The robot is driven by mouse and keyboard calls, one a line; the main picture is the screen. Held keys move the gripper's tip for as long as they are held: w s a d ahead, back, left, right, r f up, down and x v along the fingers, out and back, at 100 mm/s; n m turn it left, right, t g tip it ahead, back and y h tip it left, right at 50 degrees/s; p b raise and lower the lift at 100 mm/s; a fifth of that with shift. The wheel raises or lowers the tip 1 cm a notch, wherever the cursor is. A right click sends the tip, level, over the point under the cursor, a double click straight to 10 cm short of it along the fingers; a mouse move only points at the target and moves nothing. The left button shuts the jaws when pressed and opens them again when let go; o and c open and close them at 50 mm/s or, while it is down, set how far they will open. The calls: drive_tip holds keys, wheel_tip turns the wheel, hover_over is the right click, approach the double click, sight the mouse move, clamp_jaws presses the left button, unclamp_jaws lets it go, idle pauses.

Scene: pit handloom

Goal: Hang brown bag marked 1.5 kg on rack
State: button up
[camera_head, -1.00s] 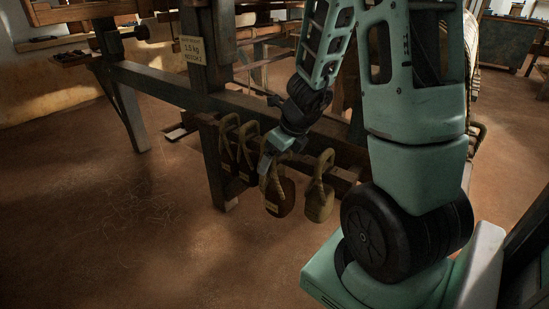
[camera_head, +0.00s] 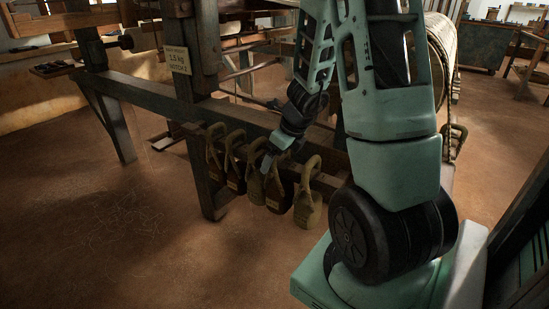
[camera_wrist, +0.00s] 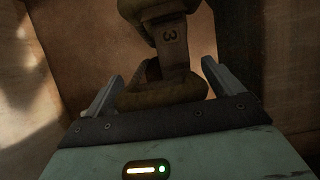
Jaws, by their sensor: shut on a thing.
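Several weight bags with loop handles hang in a row along the loom's low rail. My gripper (camera_head: 267,163) is at the row's right part, shut on a loop handle. A brown bag (camera_head: 278,194) with a pale label hangs just below it. Its label is too small to read. A tan bag (camera_head: 254,184) is close on the left and another tan bag (camera_head: 307,208) on the right. In the wrist view, a tan looped handle (camera_wrist: 165,95) lies between the fingers. A strap marked 3 (camera_wrist: 172,38) is just beyond it. The bag's body is largely hidden there.
A sign (camera_head: 178,60) on the loom post reads 1.5 kg, notch 2. Two brown bags (camera_head: 213,160) (camera_head: 235,172) hang further left, beside a loom leg (camera_head: 205,180). The loom beam (camera_head: 150,88) runs behind. The floor at front left is clear.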

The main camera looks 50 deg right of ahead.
drive_tip(key=shift+w+d+r, duration=0.1)
drive_tip(key=shift+d, duration=0.8)
drive_tip(key=shift+f+b, duration=0.95)
drive_tip(key=shift+f, duration=0.25)
drive_tip(key=shift+f, duration=0.3)
drive_tip(key=o, duration=1.7)
drive_tip(key=shift+o, duration=0.2)
drive_tip(key=shift+b, duration=0.3)
drive_tip(key=shift+f, duration=0.1)
drive_tip(key=p+v, duration=1)
drive_tip(key=v, duration=0.7)
drive_tip(key=shift+r, duration=0.2)
drive_tip(key=shift+a, duration=0.1)
